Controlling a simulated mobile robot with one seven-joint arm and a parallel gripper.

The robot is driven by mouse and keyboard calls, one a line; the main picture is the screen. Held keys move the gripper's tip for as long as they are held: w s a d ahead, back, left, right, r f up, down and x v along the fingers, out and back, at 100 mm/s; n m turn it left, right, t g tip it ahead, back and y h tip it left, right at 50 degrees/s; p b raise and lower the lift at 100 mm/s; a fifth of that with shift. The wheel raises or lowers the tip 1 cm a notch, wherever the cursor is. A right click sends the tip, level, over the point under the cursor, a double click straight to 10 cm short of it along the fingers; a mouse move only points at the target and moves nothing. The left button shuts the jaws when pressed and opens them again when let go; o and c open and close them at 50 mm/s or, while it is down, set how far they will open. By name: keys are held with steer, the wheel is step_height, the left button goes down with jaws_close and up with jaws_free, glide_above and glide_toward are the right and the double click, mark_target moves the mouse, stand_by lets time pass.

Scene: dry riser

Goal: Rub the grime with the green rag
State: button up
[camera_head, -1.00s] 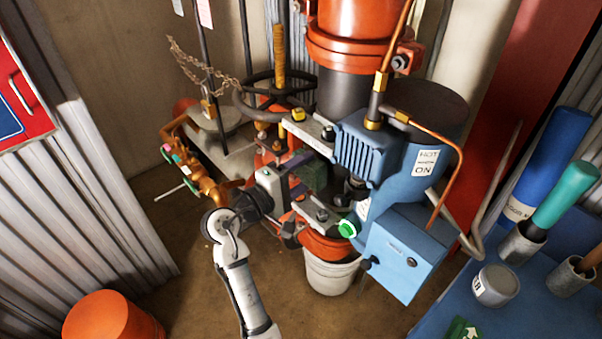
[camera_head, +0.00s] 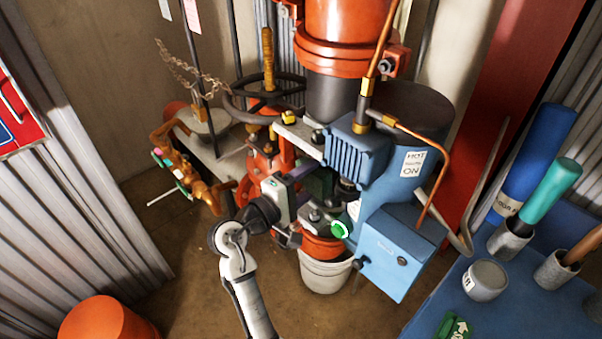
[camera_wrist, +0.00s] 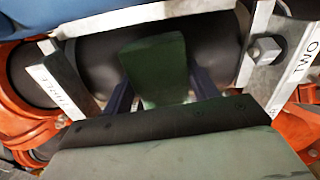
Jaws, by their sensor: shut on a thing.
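In the wrist view a dark green rag (camera_wrist: 155,70) sits folded like a block between the two dark blue fingers of my gripper (camera_wrist: 160,92). The gripper is shut on it. The rag lies in front of a dark grey pipe (camera_wrist: 215,58), between two pale metal bars; I cannot tell whether it touches the pipe. In the head view my gripper (camera_head: 312,188) reaches in from the left, below the blue motor, and the rag is mostly hidden there. I cannot make out the grime; the rag may cover it.
The blue ribbed motor (camera_head: 357,150) hangs close above my gripper. A metal bar marked TWO (camera_wrist: 290,65) stands close at right. An orange-rimmed white bucket (camera_head: 325,272) is below. A blue table (camera_head: 425,315) with cups stands at right.

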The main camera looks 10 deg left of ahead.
steer(key=shift+s+d, duration=0.2)
steer(key=shift+d, duration=0.1)
steer(key=shift+w+p, duration=0.15)
steer(key=shift+p, duration=0.15)
steer(key=shift+w+a, duration=1.2)
steer(key=shift+a, duration=0.3)
steer(key=shift+c, duration=0.3)
steer(key=shift+r+p, duration=0.15)
steer(key=shift+p, duration=0.2)
steer(key=shift+s+d+p, duration=0.4)
steer(key=shift+s+d, duration=0.25)
steer(key=shift+d, duration=0.2)
steer(key=shift+s+d+p, duration=0.35)
steer(key=shift+s+d, duration=0.25)
steer(key=shift+d, duration=0.2)
steer(key=shift+w+a, duration=0.55)
steer(key=shift+a, duration=0.35)
steer(key=shift+w+a, duration=0.5)
steer(key=shift+a, duration=0.4)
